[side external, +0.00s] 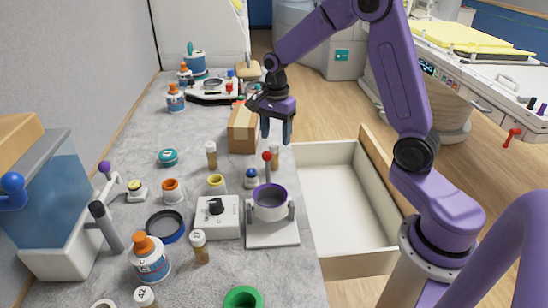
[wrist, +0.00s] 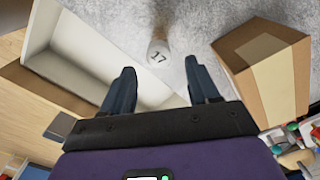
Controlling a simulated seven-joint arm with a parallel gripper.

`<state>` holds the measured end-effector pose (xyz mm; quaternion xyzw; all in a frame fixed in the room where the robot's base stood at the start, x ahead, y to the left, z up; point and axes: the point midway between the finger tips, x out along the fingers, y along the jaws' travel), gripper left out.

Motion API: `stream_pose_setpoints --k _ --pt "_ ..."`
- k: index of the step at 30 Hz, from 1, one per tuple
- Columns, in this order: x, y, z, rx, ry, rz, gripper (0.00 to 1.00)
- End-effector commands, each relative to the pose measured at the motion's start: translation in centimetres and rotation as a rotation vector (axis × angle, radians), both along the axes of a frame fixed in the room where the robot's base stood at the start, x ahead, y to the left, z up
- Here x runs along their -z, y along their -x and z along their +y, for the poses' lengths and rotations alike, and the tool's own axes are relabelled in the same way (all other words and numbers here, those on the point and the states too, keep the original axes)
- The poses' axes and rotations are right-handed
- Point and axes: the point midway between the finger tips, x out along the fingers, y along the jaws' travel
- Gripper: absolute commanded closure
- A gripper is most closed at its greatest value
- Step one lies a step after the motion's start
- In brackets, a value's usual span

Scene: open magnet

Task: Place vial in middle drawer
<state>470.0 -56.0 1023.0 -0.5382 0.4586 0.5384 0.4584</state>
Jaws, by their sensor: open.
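A vial with a white cap marked 17 (wrist: 158,52) stands upright on the grey counter in the wrist view, just beyond my fingertips and roughly between them. In the side view an amber vial (side external: 275,152) stands below my gripper, partly hidden by a red-knobbed stick. My gripper (side external: 276,130) is open and empty, pointing down above the counter's right edge; its two dark fingers (wrist: 161,85) are apart in the wrist view. A white drawer (side external: 345,200) is pulled out to the right of the counter and looks empty; its inside also shows in the wrist view (wrist: 85,50). Which level it is cannot be told.
A cardboard box (side external: 242,130) stands close beside my gripper, also in the wrist view (wrist: 265,62). Other vials (side external: 211,155) (side external: 199,247), a white dial device (side external: 215,216) and a purple-rimmed pot (side external: 270,202) crowd the counter. Floor lies beyond the drawer.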

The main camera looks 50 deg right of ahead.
Motion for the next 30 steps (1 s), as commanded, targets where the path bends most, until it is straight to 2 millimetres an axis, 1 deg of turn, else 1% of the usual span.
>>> stream_pose_setpoints --k 1,3,11,15,19,23,29,30 --pt "0.8 0.1 0.0 0.0 0.001 0.004 0.4" --pt "1.6 0.1 0.0 0.0 0.0 0.003 0.4" --pt "3.2 0.1 0.1 -0.002 0.0 0.003 0.4" --pt "5.2 0.2 0.5 -0.001 0.001 0.005 0.4" --pt "6.8 0.1 0.5 -0.001 0.0 0.003 0.4" --pt "7.5 0.1 0.6 -0.001 0.0 0.001 0.4" --pt "7.6 0.1 0.6 -0.001 0.0 -0.001 0.4" --pt "7.5 0.1 0.6 -0.001 0.0 -0.001 0.46"
